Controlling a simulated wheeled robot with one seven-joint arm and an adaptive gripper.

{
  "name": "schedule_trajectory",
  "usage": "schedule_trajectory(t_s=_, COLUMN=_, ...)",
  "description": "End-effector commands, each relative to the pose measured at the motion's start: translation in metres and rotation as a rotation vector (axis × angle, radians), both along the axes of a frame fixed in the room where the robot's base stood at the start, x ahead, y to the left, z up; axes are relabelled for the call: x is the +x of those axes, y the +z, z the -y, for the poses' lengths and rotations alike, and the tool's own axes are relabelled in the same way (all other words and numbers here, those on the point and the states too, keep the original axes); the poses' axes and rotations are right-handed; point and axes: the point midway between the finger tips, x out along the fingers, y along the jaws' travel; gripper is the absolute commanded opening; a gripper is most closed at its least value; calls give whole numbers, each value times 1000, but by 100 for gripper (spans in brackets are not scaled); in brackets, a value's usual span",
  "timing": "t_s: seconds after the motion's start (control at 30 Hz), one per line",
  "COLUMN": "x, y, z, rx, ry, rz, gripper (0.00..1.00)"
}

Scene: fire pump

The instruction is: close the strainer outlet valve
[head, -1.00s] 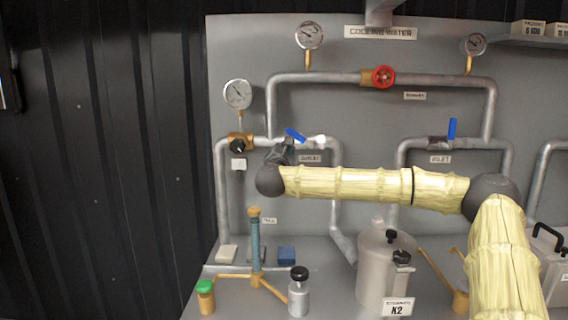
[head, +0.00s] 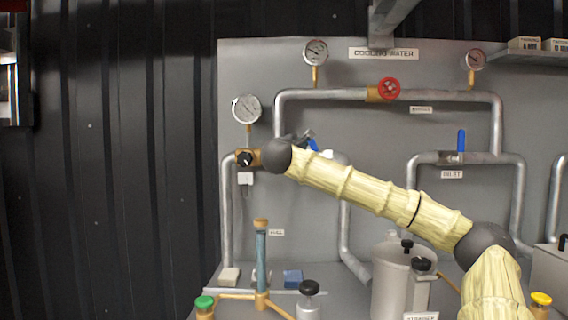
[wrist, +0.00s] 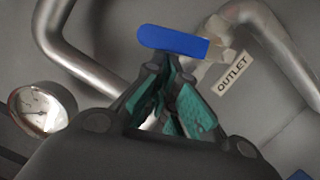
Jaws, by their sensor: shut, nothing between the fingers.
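The strainer outlet valve has a blue lever handle (wrist: 173,41), seen in the wrist view just past my fingertips. The white OUTLET label (wrist: 232,75) is to its right. My gripper (wrist: 170,76) is shut and empty, its teal-padded fingers together right beside the handle; I cannot tell whether they touch it. In the head view only a bit of the blue handle (head: 313,144) shows, and my wrist hides most of the valve and its label.
The inlet valve (head: 462,140) has an upright blue lever to the right. A red handwheel (head: 389,89) sits on the pipe above. A black-knobbed brass valve (head: 246,158) is close left of my wrist. The strainer pot (head: 390,275) and bench items stand below.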

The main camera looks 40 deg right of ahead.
Motion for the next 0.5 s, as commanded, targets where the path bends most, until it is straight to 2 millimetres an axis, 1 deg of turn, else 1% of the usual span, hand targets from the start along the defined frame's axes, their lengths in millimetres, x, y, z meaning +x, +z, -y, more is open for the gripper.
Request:
schedule_trajectory(t_s=0.03, x=-4, y=-4, z=4, rx=2, ry=-5, rz=5, gripper=0)
schedule_trajectory(t_s=0.2, x=-13, y=4, z=12, rx=-1, ry=-11, rz=3, gripper=0)
schedule_trajectory(t_s=0.5, x=-21, y=15, z=20, rx=-2, ry=-12, rz=0, gripper=0)
